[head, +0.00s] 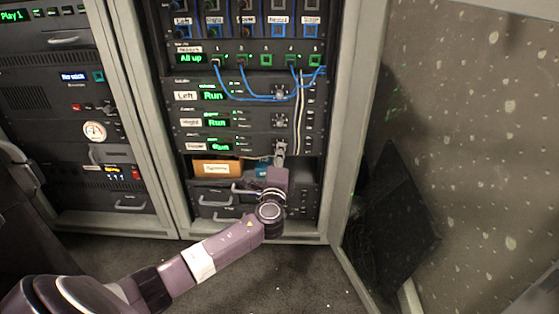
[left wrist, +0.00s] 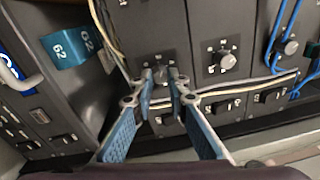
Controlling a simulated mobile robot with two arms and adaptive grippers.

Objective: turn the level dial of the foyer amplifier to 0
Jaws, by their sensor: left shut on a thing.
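The foyer amplifier (head: 242,147) is the lowest of three similar units in the middle rack. Its label is blurred, and its green display appears to read Run. My left gripper (head: 280,150) reaches up to the level dial at the right end of its panel. In the left wrist view, the gripper (left wrist: 161,82) is shut on the level dial (left wrist: 160,74), with one finger on each side. The fingers cover most of the dial, and I cannot read its setting. Part of the dark panel (left wrist: 150,48) with scale marks shows around it. My right gripper is not in view.
The right amplifier (head: 243,121) and left amplifier (head: 243,94) sit above, each with its own dial. Blue cables (head: 247,98) and pale cables (head: 300,115) hang close by. An orange box (head: 216,168) sits below. A rack door (head: 460,150) stands open at right.

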